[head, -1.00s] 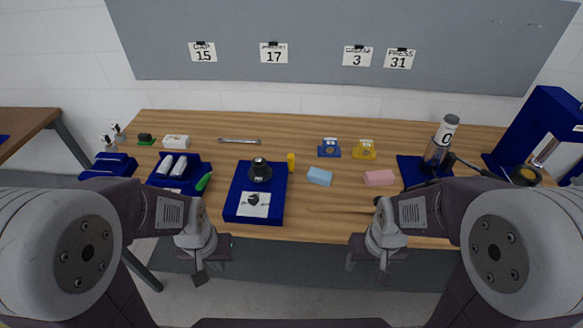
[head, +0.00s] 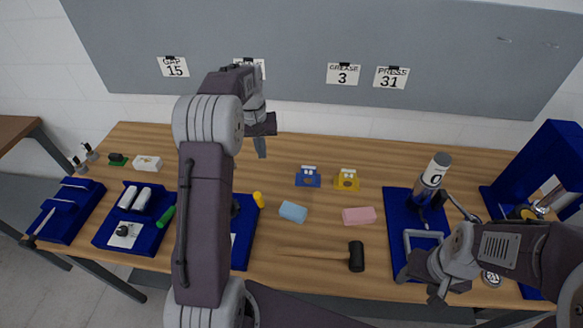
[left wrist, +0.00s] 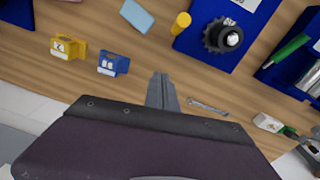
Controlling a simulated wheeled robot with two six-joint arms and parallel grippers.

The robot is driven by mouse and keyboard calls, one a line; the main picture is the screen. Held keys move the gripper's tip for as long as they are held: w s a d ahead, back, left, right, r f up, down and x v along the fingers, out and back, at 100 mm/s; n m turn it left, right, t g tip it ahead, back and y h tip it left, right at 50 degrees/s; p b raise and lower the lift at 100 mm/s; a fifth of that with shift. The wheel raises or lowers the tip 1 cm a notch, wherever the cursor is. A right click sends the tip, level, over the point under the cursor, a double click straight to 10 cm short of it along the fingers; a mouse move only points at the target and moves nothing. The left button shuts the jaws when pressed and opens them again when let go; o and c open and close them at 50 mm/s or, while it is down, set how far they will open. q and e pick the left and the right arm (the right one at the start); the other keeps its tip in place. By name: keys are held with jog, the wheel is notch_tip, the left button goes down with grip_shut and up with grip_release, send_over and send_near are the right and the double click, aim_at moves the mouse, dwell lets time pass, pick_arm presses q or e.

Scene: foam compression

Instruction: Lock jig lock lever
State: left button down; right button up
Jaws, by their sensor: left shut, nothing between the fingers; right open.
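A blue base at the centre left, largely hidden by my left arm in the head view, carries a black toothed round part (left wrist: 222,36) with a silver top. A short yellow peg-like piece (head: 258,200) stands at the base's right edge; it also shows in the left wrist view (left wrist: 181,23). I cannot tell whether it is the jig lock lever. My left gripper (head: 262,147) is shut and empty, pointing down over the back of the table, beyond the yellow piece and apart from it. My right gripper (head: 420,290) is open near the table's front right.
A blue block (head: 307,177) and a yellow block (head: 347,180) sit right of my left gripper. A light blue sponge (head: 293,212), a pink sponge (head: 359,216) and a black-headed mallet (head: 356,256) lie nearer. A grey-topped cylinder (head: 434,170) stands on the right blue mat.

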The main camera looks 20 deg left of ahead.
aim_at(260, 202)
pick_arm(q)
jog(key=s+f+p, duration=0.4)
jog(key=s+f, duration=0.1)
jog(key=f, duration=0.6)
jog(key=shift+s+f+n, duration=0.3)
jog(key=shift+f, duration=0.05)
pick_arm(e)
jog(key=r, duration=0.3)
jog(key=s+r, duration=0.1)
jog(key=r, duration=0.1)
jog(key=shift+s+a, duration=0.1)
jog(key=shift+a, duration=0.2)
pick_arm(q)
jog(key=shift+w, duration=0.1)
pick_arm(e)
jog(key=shift+f, duration=0.1)
